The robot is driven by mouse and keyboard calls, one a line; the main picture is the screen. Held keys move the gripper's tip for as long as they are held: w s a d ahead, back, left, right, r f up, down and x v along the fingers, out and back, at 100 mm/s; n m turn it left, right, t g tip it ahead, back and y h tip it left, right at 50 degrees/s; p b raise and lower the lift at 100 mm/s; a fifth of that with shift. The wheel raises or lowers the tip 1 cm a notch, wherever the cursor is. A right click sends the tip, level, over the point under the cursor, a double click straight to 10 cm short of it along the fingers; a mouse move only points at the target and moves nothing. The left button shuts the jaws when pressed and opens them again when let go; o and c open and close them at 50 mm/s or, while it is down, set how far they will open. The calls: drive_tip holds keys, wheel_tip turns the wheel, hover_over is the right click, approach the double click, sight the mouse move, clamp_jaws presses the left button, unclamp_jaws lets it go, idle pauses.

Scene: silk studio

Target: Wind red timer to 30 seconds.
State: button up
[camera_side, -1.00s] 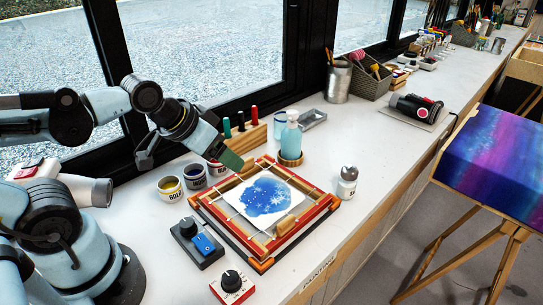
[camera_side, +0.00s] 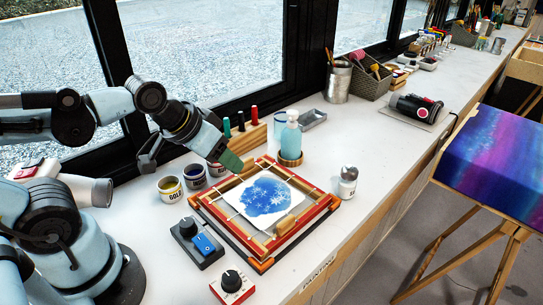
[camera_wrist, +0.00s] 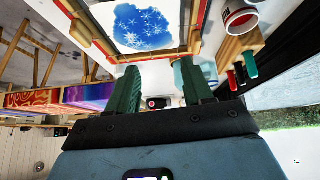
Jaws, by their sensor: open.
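The red timer (camera_side: 232,286) stands at the front edge of the white counter in the side view, a small red box with a pale top and a black round knob (camera_side: 231,279). Its dial marks are too small to read. My gripper (camera_side: 238,167) is above the far left corner of the wooden frame, well behind the timer and apart from it. Its green fingers also show in the wrist view (camera_wrist: 160,92), spread apart with nothing between them. I cannot make out the timer in the wrist view.
A wooden frame (camera_side: 318,215) with blue-painted silk lies mid-counter. A black box with a blue switch (camera_side: 203,243) stands just behind the timer. Paint jars (camera_side: 171,190), a soap bottle (camera_side: 291,138) and a salt shaker (camera_side: 348,183) stand around the frame.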

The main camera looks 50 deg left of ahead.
drive_tip(key=s+d+f+n+g+h, duration=0.1)
drive_tip(key=s+d+f+n+g, duration=0.25)
drive_tip(key=d, duration=0.55)
drive_tip(key=n+g+y, duration=0.1)
drive_tip(key=n+g, duration=0.2)
drive_tip(key=n, duration=0.2)
hover_over(230, 277)
drive_tip(key=shift+w+f, duration=0.15)
drive_tip(key=shift+f, duration=0.35)
drive_tip(key=shift+d+f, duration=0.1)
drive_tip(key=shift+f, duration=2.4)
drive_tip(key=n, duration=0.7)
drive_tip(key=shift+n, duration=0.35)
drive_tip(key=n, duration=0.6)
drive_tip(key=shift+n, duration=0.4)
